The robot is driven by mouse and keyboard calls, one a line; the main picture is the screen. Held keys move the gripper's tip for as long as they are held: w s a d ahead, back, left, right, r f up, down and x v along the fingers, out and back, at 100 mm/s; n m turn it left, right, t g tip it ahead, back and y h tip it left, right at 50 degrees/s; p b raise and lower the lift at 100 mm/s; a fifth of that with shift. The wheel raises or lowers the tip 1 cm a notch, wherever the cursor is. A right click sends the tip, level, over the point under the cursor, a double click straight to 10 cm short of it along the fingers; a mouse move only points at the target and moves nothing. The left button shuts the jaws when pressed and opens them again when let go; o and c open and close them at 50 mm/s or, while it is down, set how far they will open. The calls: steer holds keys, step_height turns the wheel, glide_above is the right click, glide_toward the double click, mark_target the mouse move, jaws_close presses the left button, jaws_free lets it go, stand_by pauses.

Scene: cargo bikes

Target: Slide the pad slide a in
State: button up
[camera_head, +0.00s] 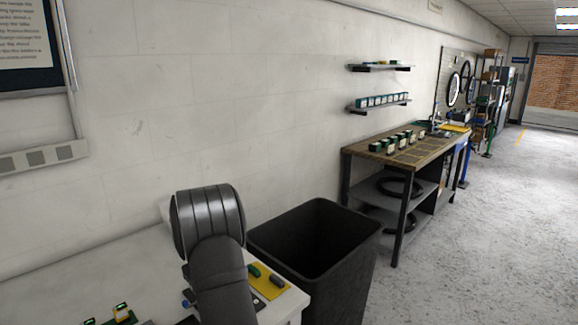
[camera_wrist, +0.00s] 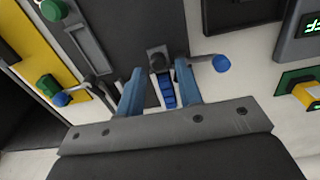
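In the wrist view, a small dark block with a blue ribbed piece (camera_wrist: 167,92) lies between the two blue fingers of my gripper (camera_wrist: 160,68); it looks like the pad slide, but I cannot be sure. The fingers stand apart with a visible gap to the ribbed piece on each side, so my gripper is open. The block sits at the edge of a dark grey fixture (camera_wrist: 130,38) with a long slot. Levers with blue knobs stand at right (camera_wrist: 222,63) and left (camera_wrist: 61,99). In the head view my arm hides the gripper and most of the fixture.
A yellow plate (camera_head: 270,288) with a green and a grey piece lies on the white table (camera_head: 150,260). A grey box with green digits (camera_wrist: 297,42) is at right in the wrist view. A black bin (camera_head: 350,265) stands beside the table. A workbench (camera_head: 425,152) stands farther off.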

steer(key=shift+d+r, duration=0.15)
steer(key=shift+r, duration=0.65)
steer(key=s+d+r, duration=0.2)
steer(key=s+d, duration=0.2)
steer(key=shift+s+r, duration=0.15)
steer(key=shift+r, duration=0.25)
steer(key=w+a+f, duration=0.1)
steer(key=w+a, duration=0.1)
steer(key=w+a+f, duration=0.2)
steer(key=shift+w+a+f, duration=0.1)
steer(key=shift+w, duration=0.1)
steer(key=shift+f, duration=1.25)
steer(key=shift+s, duration=0.1)
